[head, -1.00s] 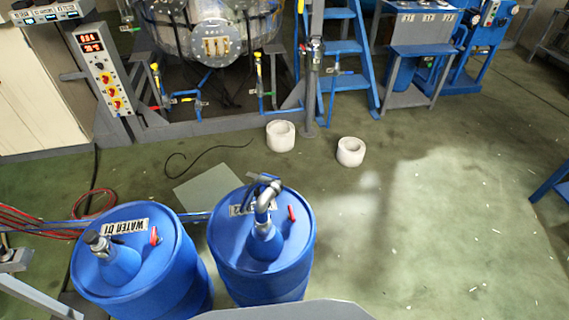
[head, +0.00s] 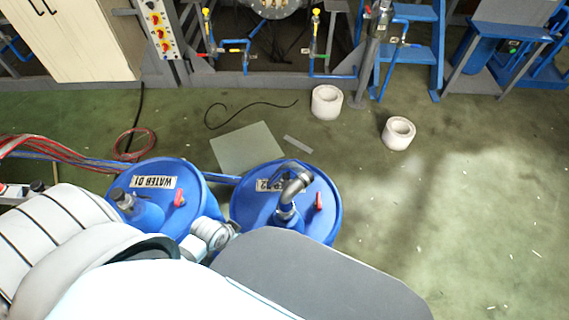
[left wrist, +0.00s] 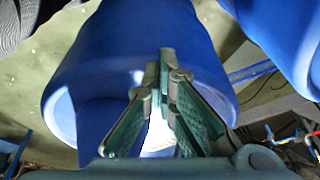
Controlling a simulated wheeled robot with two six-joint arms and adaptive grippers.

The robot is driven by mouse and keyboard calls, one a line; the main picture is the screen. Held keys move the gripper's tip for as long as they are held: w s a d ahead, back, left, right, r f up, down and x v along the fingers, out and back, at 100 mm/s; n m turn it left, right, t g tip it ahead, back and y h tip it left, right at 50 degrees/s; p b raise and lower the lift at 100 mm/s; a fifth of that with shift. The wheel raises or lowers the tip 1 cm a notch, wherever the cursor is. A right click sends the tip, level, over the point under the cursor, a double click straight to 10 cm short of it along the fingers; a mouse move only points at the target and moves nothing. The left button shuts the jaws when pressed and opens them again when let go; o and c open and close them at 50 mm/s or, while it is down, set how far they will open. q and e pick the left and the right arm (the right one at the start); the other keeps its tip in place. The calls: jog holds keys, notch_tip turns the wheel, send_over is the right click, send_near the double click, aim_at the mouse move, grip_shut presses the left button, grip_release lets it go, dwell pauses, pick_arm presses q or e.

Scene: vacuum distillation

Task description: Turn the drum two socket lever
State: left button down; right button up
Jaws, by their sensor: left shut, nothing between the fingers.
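Drum two (head: 243,217) is the right-hand blue drum, with a partly covered label, a grey bent pipe (head: 298,184) on its socket and a red lever (head: 318,201) to the right of the pipe. My left arm crosses the bottom left of the head view, and its gripper is hidden there. In the left wrist view my left gripper (left wrist: 166,58) is shut and empty, with its fingertips in front of a large blue surface (left wrist: 125,45). I cannot tell which drum part this is, or whether the fingers touch it. The lever does not show clearly there. My right gripper is not in view.
Drum one (head: 135,172), labelled WATER 01, stands close on the left with its own red lever (head: 180,199). Red hoses (head: 60,146) lie behind it. The right floor is clear.

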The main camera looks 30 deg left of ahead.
pick_arm(q)
jog(key=w+r+m+t+h+p, duration=0.1)
jog(key=w+r+m+h, duration=0.3)
jog(key=w+r+m, duration=0.55)
jog(key=w+r+m+t+h, duration=0.15)
jog(key=w+r+h, duration=0.4)
jog(key=r, duration=0.95)
jog(key=y+b, duration=0.1)
jog(key=y, duration=0.1)
send_over(284, 176)
jog(key=shift+m+g, duration=0.3)
jog(key=shift+g, duration=0.05)
notch_tip(284, 176, down, 7)
jog(key=shift+s+d+f, duration=0.1)
jog(key=shift+s+d, duration=0.05)
notch_tip(284, 176, down, 2)
jog(key=shift+f+b, duration=0.2)
jog(key=shift+b, duration=0.25)
jog(key=shift+a+f, duration=0.2)
jog(key=shift+f, duration=0.3)
